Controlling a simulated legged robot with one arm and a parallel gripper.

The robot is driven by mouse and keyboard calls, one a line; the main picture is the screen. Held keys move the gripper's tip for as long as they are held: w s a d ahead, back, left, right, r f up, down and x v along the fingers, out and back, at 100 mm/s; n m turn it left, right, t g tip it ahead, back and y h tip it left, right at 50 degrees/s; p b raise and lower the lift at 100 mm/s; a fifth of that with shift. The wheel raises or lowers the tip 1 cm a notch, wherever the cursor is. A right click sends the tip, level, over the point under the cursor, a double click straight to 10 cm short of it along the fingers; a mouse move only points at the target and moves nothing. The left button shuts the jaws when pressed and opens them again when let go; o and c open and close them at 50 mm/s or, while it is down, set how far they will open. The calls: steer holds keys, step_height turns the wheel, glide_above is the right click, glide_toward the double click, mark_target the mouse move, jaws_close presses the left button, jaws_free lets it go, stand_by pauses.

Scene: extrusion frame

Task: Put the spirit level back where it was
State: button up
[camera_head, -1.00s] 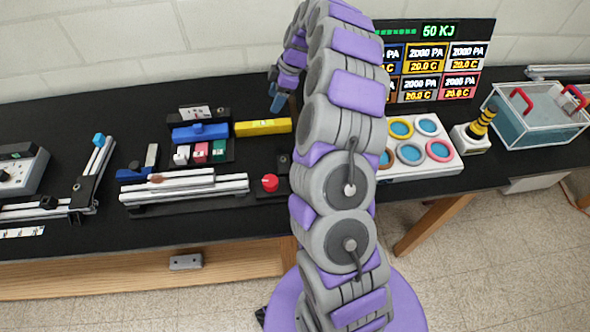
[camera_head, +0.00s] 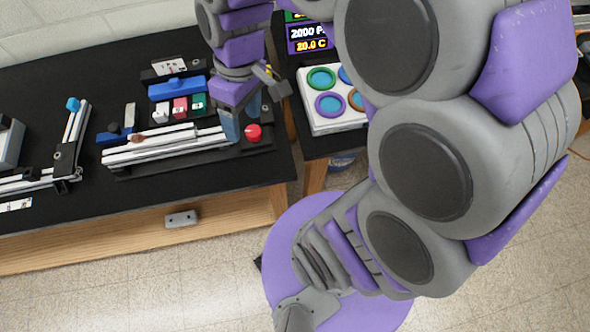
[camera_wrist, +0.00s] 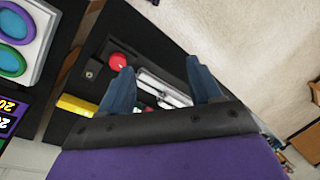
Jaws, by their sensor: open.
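A yellow bar, which looks like the spirit level, shows in part in the wrist view (camera_wrist: 76,105), to the left of my gripper (camera_wrist: 158,72). In the head view my gripper (camera_head: 238,128) points down near the right end of the aluminium extrusions (camera_head: 165,145), beside a red knob (camera_head: 253,132). The extrusions show between the fingers in the wrist view.
A rack with a blue block (camera_head: 178,88) and small coloured blocks (camera_head: 180,107) stands behind the extrusions. Another rail assembly (camera_head: 65,155) is at the left. A white panel with coloured rings (camera_head: 325,108) stands on the right.

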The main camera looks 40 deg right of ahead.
steer(key=s+d+f+m+h, duration=0.1)
steer(key=s+m, duration=0.4)
steer(key=s, duration=0.9)
steer(key=shift+s+d+f+m+g+h, duration=0.35)
steer(key=shift+d+f+h, duration=0.1)
steer(key=shift+f, duration=0.2)
steer(key=shift+a, duration=0.3)
steer(key=shift+d, duration=0.1)
stand_by(0.6)
